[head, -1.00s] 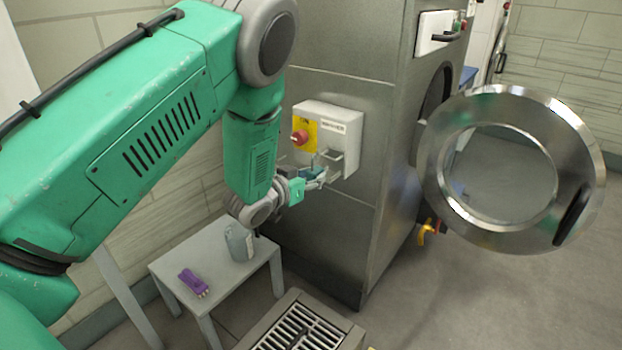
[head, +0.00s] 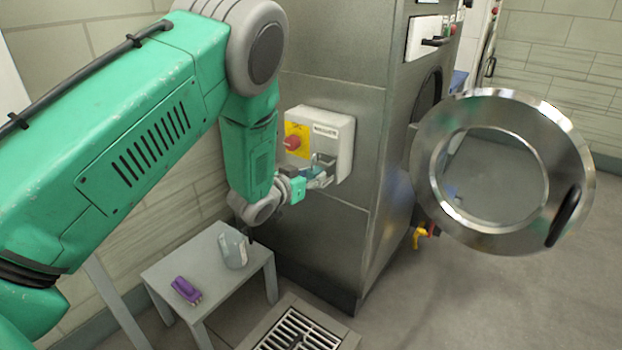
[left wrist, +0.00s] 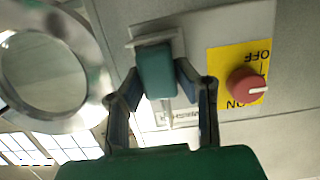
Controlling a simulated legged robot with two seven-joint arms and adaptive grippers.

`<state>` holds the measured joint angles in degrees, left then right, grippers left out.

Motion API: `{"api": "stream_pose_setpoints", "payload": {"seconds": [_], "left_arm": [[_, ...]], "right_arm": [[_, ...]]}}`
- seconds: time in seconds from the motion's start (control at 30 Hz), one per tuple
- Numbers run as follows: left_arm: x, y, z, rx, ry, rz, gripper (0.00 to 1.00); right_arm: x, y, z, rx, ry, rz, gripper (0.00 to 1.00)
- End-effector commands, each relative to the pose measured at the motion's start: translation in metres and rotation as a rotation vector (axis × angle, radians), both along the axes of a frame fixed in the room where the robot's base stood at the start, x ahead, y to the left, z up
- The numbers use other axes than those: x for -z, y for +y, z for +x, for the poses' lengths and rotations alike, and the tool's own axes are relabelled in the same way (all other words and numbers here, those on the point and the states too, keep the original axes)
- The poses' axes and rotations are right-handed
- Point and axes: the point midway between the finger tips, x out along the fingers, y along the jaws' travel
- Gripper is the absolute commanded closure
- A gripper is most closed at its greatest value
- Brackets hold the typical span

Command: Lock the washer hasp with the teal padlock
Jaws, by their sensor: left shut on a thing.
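The teal padlock (head: 307,171) is between the fingers of my left gripper (head: 318,179), at the lower front of the washer's switch box (head: 343,142). In the left wrist view the padlock body (left wrist: 155,72) sits between both fingers of the left gripper (left wrist: 156,78), which is shut on it. The grey metal hasp (left wrist: 150,38) is right at the padlock there; it also shows small in the head view (head: 326,160). I cannot tell whether the shackle passes through the hasp. My right gripper is not in view.
The box has a red knob (head: 292,143) on a yellow plate. The round washer door (head: 575,150) stands open at the right. A small grey table (head: 205,262) below holds a purple object (head: 186,290) and a grey bottle (head: 234,249). A floor grate (head: 300,330) lies beside it.

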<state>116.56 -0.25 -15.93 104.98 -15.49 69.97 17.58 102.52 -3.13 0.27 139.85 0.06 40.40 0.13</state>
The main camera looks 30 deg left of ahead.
Motion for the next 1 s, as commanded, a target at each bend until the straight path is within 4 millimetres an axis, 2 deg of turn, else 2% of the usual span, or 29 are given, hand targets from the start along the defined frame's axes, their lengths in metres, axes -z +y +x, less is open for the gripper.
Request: {"api": "stream_pose_setpoints", "payload": {"seconds": [0.7, 1.0], "left_arm": [[0.0, -0.002, 0.022, 0.0, -0.002, 0.0, 1.0], [-0.001, -0.002, 0.025, 0.0, -0.001, -0.001, 1.0]], "right_arm": [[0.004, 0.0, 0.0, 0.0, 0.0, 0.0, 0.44], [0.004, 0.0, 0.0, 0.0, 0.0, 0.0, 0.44]]}}
